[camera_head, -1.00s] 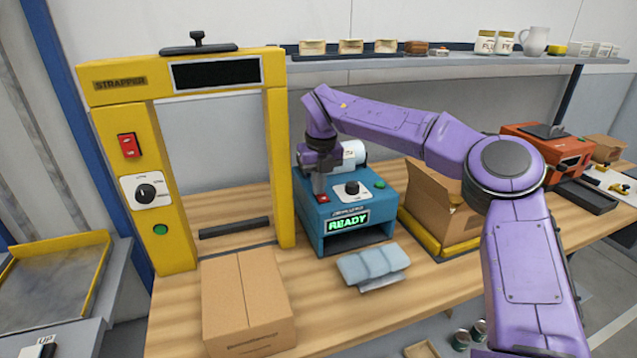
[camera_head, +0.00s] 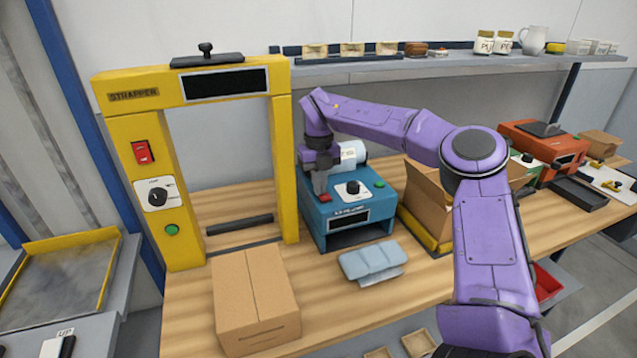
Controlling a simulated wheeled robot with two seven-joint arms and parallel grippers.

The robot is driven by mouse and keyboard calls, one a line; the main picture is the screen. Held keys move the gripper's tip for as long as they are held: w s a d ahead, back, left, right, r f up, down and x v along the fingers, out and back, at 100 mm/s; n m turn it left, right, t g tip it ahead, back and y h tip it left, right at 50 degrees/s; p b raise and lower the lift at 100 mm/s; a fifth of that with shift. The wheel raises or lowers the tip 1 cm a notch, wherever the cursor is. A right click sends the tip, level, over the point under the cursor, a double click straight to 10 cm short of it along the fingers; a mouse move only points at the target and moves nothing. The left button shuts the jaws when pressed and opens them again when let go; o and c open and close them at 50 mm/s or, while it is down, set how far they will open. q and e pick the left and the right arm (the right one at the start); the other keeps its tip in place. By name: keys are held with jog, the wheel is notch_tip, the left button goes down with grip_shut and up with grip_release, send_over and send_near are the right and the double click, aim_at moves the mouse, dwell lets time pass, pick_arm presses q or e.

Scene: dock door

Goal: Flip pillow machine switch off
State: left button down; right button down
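The blue pillow machine (camera_head: 348,216) stands on the wooden bench, right of the yellow strapper. Its front display (camera_head: 349,220) is dark. A red switch (camera_head: 325,197) sits at the left of its top face, beside a black knob (camera_head: 352,187) and a green button (camera_head: 379,184). My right gripper (camera_head: 321,187) points down right at the red switch, its tip at or just above it. The fingers look close together, but I cannot tell whether they are open or shut. The tip partly hides the switch. My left gripper is not in view.
The yellow strapper (camera_head: 123,127) stands left, a closed carton (camera_head: 254,298) before it. Grey-blue air pillows (camera_head: 370,262) lie before the machine. An open carton (camera_head: 428,197) is close on its right; an orange machine (camera_head: 541,152) stands farther right. A shelf (camera_head: 440,66) runs behind.

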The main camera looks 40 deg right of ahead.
jog(key=shift+s+a+f+g, duration=0.15)
jog(key=shift+s+f, duration=0.15)
jog(key=shift+f, duration=0.15)
jog(key=shift+s+a+f+g, duration=0.1)
jog(key=shift+s+f+g, duration=0.05)
jog(key=shift+s+f, duration=0.2)
jog(key=r+p, duration=0.1)
jog(key=r, duration=0.1)
jog(key=r+p, duration=0.3)
jog(key=r, duration=0.1)
jog(key=shift+w+d+r, duration=0.25)
jog(key=shift+w+d, duration=0.1)
jog(key=shift+w, duration=0.05)
jog(key=shift+w+r+b, duration=0.1)
jog(key=shift+r+b, duration=0.45)
jog(key=shift+b, duration=0.25)
notch_tip(320, 180, up, 8)
jog(key=shift+w, duration=0.25)
jog(key=shift+f, duration=0.1)
